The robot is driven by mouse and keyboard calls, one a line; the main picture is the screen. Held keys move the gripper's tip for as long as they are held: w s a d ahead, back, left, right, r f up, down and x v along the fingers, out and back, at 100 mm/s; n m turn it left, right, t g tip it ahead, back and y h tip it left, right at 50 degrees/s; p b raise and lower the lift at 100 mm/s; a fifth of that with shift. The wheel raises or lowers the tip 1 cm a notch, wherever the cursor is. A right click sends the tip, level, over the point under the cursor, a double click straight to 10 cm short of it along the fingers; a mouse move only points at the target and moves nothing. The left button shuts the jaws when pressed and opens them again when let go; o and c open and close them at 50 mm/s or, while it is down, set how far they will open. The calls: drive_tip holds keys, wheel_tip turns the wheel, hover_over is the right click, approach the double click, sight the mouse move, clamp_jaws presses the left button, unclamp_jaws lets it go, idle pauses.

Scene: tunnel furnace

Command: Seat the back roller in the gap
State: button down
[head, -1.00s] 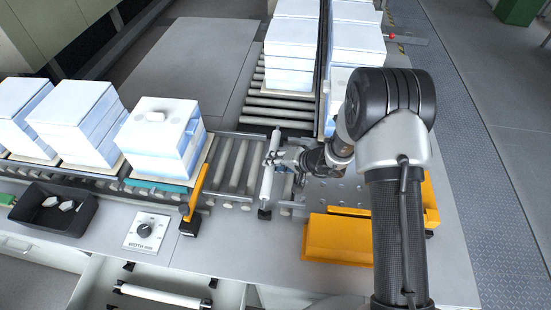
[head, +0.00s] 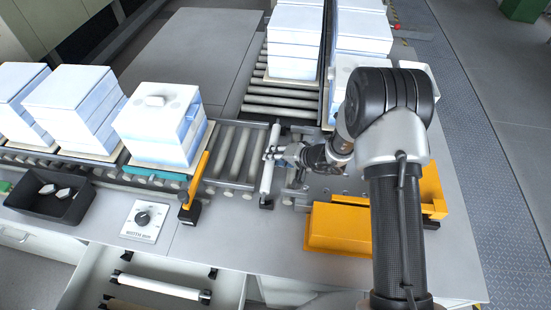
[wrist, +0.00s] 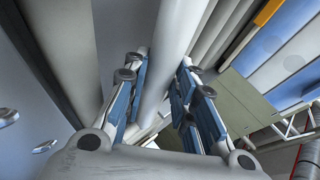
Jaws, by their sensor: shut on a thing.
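The back roller (head: 266,178) is a pale cylinder with black end pieces, at the right end of the conveyor's roller row (head: 232,153) in the head view. My gripper (head: 272,153) is shut around its middle, reaching in from the right. In the wrist view the roller (wrist: 180,35) runs lengthwise between the blue-padded fingers of my gripper (wrist: 165,78). The gap lies around the roller, between the row and the drilled metal plate (head: 345,184). I cannot tell whether the roller's ends rest in their supports.
White block stacks (head: 160,125) stand on the conveyor at left, beside a yellow arm (head: 199,175). More stacks (head: 292,45) stand behind. A yellow block (head: 338,229) sits at front right. A black tray (head: 48,198) and an open drawer with a spare roller (head: 160,286) are in front.

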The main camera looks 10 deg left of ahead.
drive_tip(key=shift+s+d+f+h, duration=0.15)
drive_tip(key=shift+s+d+f, duration=0.15)
drive_tip(key=shift+f, duration=0.2)
drive_tip(key=shift+s+d+f+h, duration=0.15)
drive_tip(key=shift+d+f, duration=0.15)
drive_tip(key=shift+f, duration=0.2)
drive_tip(key=c, duration=1.4)
unclamp_jaws()
drive_tip(key=shift+c, duration=0.2)
drive_tip(key=shift+o, duration=0.5)
drive_tip(key=shift+d+r, duration=0.1)
drive_tip(key=shift+o, duration=0.6)
drive_tip(key=v, duration=0.8)
drive_tip(key=r+v, duration=0.1)
drive_tip(key=v, duration=0.3)
drive_tip(key=shift+w+a+r, duration=0.1)
drive_tip(key=shift+w+a, duration=0.3)
drive_tip(key=shift+a, duration=0.1)
drive_tip(key=shift+r, duration=0.1)
